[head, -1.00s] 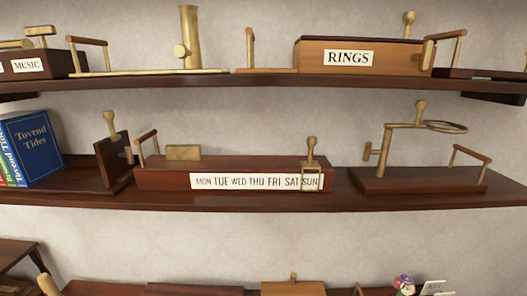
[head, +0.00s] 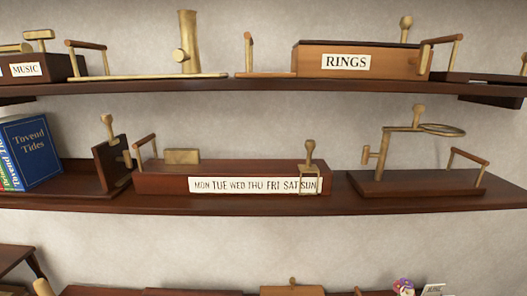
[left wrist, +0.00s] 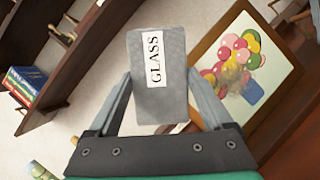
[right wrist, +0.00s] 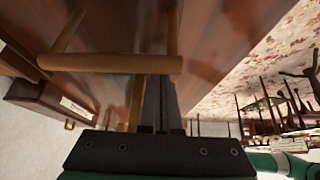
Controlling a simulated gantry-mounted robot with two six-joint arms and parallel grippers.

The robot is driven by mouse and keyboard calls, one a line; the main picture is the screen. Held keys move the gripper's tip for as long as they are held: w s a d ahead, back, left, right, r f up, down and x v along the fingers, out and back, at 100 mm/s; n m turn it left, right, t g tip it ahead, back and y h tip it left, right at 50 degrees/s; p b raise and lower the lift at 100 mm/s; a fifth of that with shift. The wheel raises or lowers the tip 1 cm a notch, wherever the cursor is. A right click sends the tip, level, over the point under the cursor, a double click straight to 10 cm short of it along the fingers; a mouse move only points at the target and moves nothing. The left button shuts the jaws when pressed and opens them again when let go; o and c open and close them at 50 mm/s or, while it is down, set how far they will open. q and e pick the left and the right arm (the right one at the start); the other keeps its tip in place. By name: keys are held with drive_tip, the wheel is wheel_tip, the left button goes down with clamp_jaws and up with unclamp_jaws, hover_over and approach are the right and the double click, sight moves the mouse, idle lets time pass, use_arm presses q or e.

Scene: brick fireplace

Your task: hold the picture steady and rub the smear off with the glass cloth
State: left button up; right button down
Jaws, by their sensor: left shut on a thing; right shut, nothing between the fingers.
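My left gripper (left wrist: 160,85) is shut on the grey glass cloth (left wrist: 175,101), a block-like pad with a white GLASS label, in the left wrist view. The framed picture (left wrist: 290,88) is to the right of the cloth there. It shows coloured balloons and has a brownish smear (left wrist: 236,80) near its middle. The cloth looks apart from the picture's glass. My right gripper (right wrist: 165,88) is shut and empty in the right wrist view, close to a round wooden bar (right wrist: 105,63) on a reddish-brown wooden surface. I cannot tell whether it touches the bar. Neither gripper shows in the head view.
In the head view, wall shelves hold a RINGS box (head: 350,61), a weekday box (head: 225,180), a ring stand (head: 415,180) and books (head: 30,150). A labelled box (right wrist: 60,100) is left of my right gripper. A dark shelf (left wrist: 70,60) stands left of the cloth.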

drive_tip(key=shift+f+b, duration=0.65)
drive_tip(key=shift+f, duration=0.35)
idle(0.3)
drive_tip(key=shift+s+d+f, duration=0.1)
drive_tip(key=shift+f, duration=0.25)
idle(6.3)
